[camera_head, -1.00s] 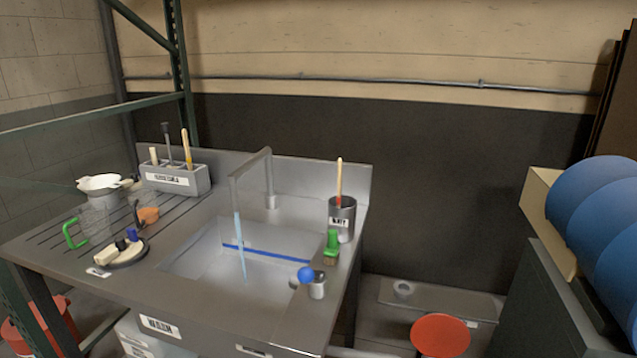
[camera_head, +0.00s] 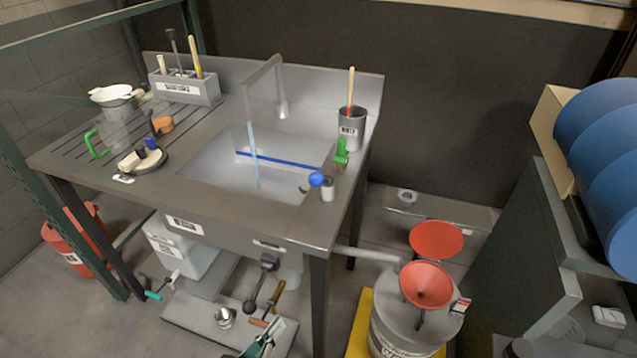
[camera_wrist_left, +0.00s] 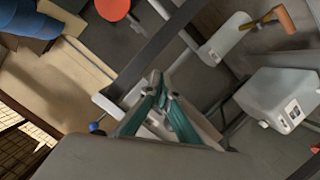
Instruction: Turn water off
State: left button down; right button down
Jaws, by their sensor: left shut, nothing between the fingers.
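A grey faucet (camera_head: 279,84) arches over the sink basin (camera_head: 213,166). A pale blue stream of water (camera_head: 254,150) runs from its spout into the basin. A blue ball knob (camera_head: 316,179) sits by a small grey cylinder (camera_head: 328,191) on the sink's right front rim. My left gripper (camera_head: 274,330) is low at the bottom edge of the head view, below and in front of the counter. It is shut and empty, apart from the knob. Its teal fingers (camera_wrist_left: 165,84) converge in the left wrist view. My right gripper is not in view.
Under the sink are a white container (camera_head: 183,247) and a black-knobbed lever (camera_head: 269,262). Dark table legs (camera_head: 319,303) stand near my left gripper. A drum with a red funnel (camera_head: 427,284) is to the right. A grey can (camera_head: 352,130) and green-handled brush (camera_head: 341,152) stand by the knob.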

pick_arm(q)
jog(key=w+d+r+n+t+h, duration=0.1)
jog(key=w+d+r+n+t, duration=0.15)
jog(key=r+n, duration=0.35)
jog(key=w+d+r+n+t+h, duration=0.1)
jog(key=d+r+n+t, duration=0.2)
jog(key=r, duration=0.4)
jog(key=n+t+y, duration=0.1)
jog(key=n+y, duration=0.3)
jog(key=n, duration=1.3)
send_near(322, 179)
jog(key=s+a+f, duration=0.2)
jog(key=s+f, duration=0.1)
jog(key=f, duration=0.1)
jog(key=w+d+n, duration=0.1)
jog(key=w+n, duration=0.1)
jog(key=w, duration=0.1)
jog(key=w+d+n+g+p, duration=0.1)
jog(key=w+n, duration=0.2)
jog(key=w+d+f+n+y, duration=0.1)
jog(key=w+n, duration=0.2)
jog(key=shift+g, duration=0.25)
jog(key=shift+w+d+r+p, duration=0.1)
jog(key=shift+w+r+p, duration=0.65)
jog(key=shift+w+r, duration=0.65)
jog(key=shift+w, duration=0.15)
jog(key=shift+w+p, duration=0.1)
jog(key=shift+p, duration=0.2)
